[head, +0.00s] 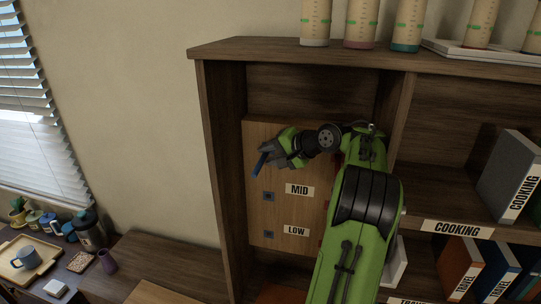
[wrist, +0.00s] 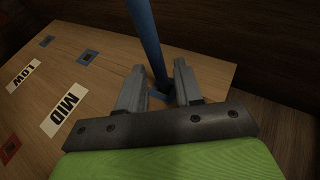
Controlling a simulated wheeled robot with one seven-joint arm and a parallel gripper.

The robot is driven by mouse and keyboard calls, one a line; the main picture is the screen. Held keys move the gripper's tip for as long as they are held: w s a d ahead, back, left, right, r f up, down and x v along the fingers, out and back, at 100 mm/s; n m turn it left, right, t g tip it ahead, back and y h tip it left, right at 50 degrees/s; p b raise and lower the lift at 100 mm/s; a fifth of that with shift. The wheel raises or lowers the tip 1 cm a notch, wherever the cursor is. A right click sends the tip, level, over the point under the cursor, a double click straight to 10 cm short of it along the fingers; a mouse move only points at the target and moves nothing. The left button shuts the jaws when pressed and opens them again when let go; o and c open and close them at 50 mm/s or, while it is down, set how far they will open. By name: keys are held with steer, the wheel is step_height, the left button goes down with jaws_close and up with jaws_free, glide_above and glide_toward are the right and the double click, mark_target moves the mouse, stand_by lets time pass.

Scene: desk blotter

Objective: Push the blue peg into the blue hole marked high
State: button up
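The blue peg (head: 260,164) sticks out from the upper left of a wooden board (head: 285,215). In the wrist view the peg (wrist: 146,35) runs down to a blue-framed hole (wrist: 160,98), with its far end at that hole; how deep it sits is hard to tell. My gripper (head: 270,153) reaches in from the right. In the wrist view its fingers (wrist: 159,68) stand apart on either side of the peg with small gaps. The labels MID (head: 299,190) and LOW (head: 296,231) show beside two lower blue holes. No high label is visible; my arm covers part of the board.
The board stands in a wooden shelf bay, close to its left wall (head: 223,165). A red-framed hole (wrist: 10,148) shows beyond MID. Bottles (head: 361,22) line the shelf top. Books (head: 512,178) stand at the right. A low desk with mugs (head: 27,257) is at the left.

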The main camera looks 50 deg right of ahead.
steer(key=shift+o, duration=0.6)
steer(key=s+a+b, duration=0.3)
steer(key=s+a, duration=0.3)
steer(key=a, duration=0.6)
steer(key=w+d+f+g+h+b, duration=0.1)
steer(key=f+b, duration=0.5)
steer(key=f, duration=0.8)
steer(key=w+d+f+g+h+b, duration=0.1)
steer(key=f+b, duration=0.6)
steer(key=f, duration=0.8)
steer(key=shift+w+d+f+n+g, duration=0.15)
steer(key=shift+w+d+n+g, duration=0.35)
steer(key=shift+d+g, duration=0.55)
steer(key=shift+w+a, duration=0.15)
steer(key=shift+a, duration=0.05)
